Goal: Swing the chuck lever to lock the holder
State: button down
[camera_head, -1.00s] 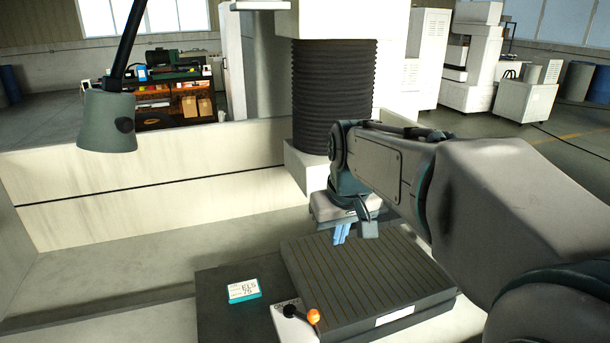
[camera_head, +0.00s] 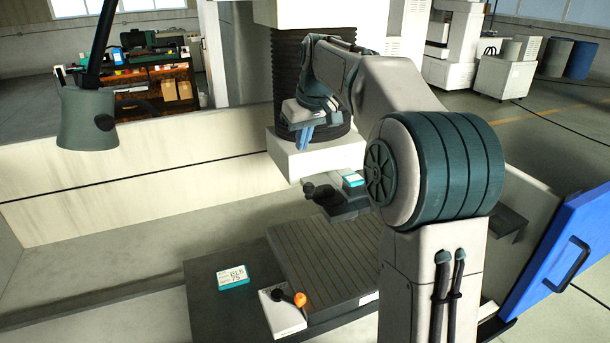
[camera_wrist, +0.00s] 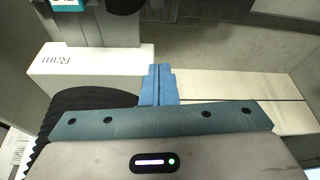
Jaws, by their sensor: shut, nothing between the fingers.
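A lever with an orange ball knob (camera_head: 299,299) and a dark arm sits on a white block (camera_head: 281,318) beside the grooved dark plate (camera_head: 322,262). Above the plate, a dark fitting (camera_head: 347,208) with a black knob (camera_head: 309,190) shows beside the white ram block (camera_head: 312,158). A teal-edged labelled piece (camera_head: 352,179) sits on that fitting. My gripper (camera_head: 304,140) is raised in front of the black bellows, its blue fingers pointing down. In the wrist view, the fingers (camera_wrist: 159,72) are shut and empty, beside the block marked "Ram" (camera_wrist: 85,60). My arm partly hides the plate.
A teal-edged label tag (camera_head: 233,276) lies on the dark table left of the plate. A grey lamp (camera_head: 87,120) hangs at left. Pale tank walls (camera_head: 130,175) stand behind, and a blue door (camera_head: 570,250) is at right. The tank floor at left is clear.

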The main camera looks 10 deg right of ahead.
aim_at(323, 193)
notch_tip(323, 193, down, 10)
jog(key=p, duration=0.2)
jog(key=shift+s+r, duration=0.25)
jog(key=shift+s, duration=0.05)
jog(key=shift+d, duration=0.15)
jog(key=shift+s+d, duration=0.1)
dwell(0.5)
